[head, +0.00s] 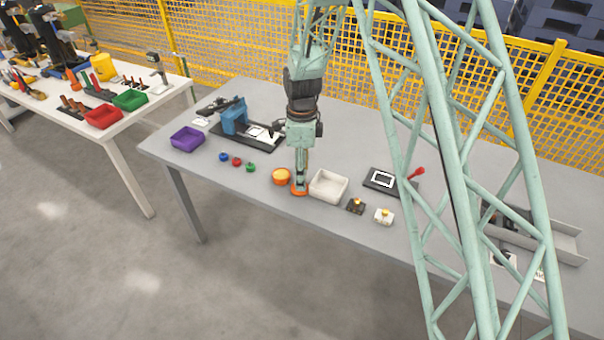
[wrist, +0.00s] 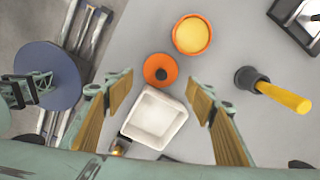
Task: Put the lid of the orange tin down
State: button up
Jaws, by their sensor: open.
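The orange tin (head: 281,177) stands open on the grey table, with yellow-orange showing inside; it also shows in the wrist view (wrist: 192,35). Its lid (wrist: 160,70), an orange disc with a dark knob, lies on the table beside the tin, apart from it, knob up. The lid shows in the head view (head: 299,190), partly hidden by my gripper. My gripper (head: 300,183) points down over the lid. In the wrist view its jaws (wrist: 161,77) are wide open, one on each side of the lid, with nothing between them held.
A white tray (head: 328,186) stands close to the lid on the right. A dark block (head: 356,206) and a white block (head: 384,216) are farther right. Blue, red and green (head: 250,167) small items lie left of the tin. A yellow-handled tool (wrist: 280,94) lies behind.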

jog(key=shift+r, duration=0.15)
jog(key=shift+r+p, duration=0.5)
jog(key=shift+r, duration=0.1)
notch_tip(320, 180, up, 12)
jog(key=p, duration=0.1)
dwell(1.1)
